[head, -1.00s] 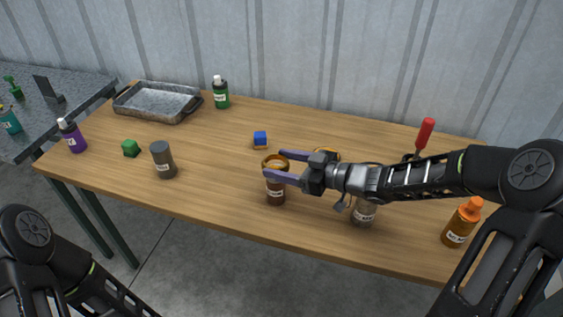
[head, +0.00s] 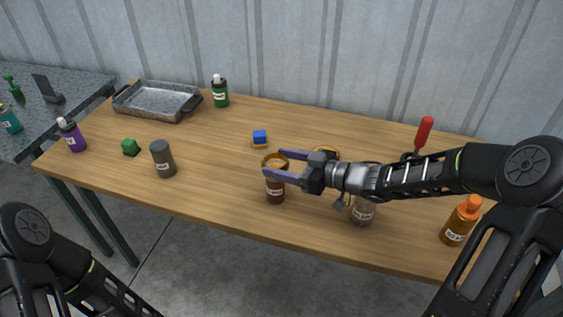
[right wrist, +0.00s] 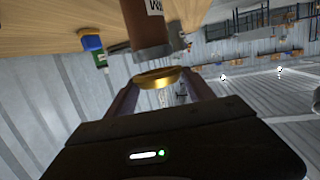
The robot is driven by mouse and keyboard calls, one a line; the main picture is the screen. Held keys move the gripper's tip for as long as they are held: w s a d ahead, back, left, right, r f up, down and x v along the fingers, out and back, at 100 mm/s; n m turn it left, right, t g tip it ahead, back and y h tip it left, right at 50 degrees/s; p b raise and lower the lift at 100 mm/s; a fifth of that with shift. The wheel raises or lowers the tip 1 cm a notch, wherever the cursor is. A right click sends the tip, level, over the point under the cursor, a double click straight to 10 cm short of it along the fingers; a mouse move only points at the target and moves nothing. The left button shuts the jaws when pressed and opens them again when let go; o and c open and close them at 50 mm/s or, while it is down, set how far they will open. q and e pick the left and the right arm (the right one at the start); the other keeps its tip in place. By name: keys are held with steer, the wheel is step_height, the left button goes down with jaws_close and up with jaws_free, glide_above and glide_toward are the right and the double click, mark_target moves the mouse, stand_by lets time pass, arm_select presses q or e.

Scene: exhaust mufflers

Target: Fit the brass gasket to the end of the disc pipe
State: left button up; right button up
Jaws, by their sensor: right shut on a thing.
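My right gripper (head: 272,164) is shut on a brass ring gasket (head: 275,161), also seen between the fingers in the right wrist view (right wrist: 158,78). The gasket is over the upper end of an upright brown pipe (head: 275,190). In the right wrist view the brown pipe (right wrist: 147,28) ends close to the gasket, with a small gap apparent. Two other upright pipes stand on the table: a dark grey one (head: 163,160) and a grey one (head: 363,211) below my right arm. The labels are too small to tell which is the disc pipe. My left gripper is out of view.
A second brass-coloured ring (head: 326,152) lies partly hidden behind my right gripper. A blue block (head: 260,138), green block (head: 130,147), metal tray (head: 158,101), green bottle (head: 220,91), purple bottle (head: 71,135), orange bottle (head: 460,222) and red-handled tool (head: 423,134) are on the wooden table (head: 215,205).

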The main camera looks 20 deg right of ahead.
steer(key=shift+f+b, duration=0.55)
steer(key=shift+f, duration=0.45)
stand_by(0.6)
steer(key=o, duration=1.5)
steer(key=shift+c, duration=0.2)
steer(key=v, duration=0.8)
steer(key=shift+b, duration=0.3)
steer(key=shift+w+r, duration=0.1)
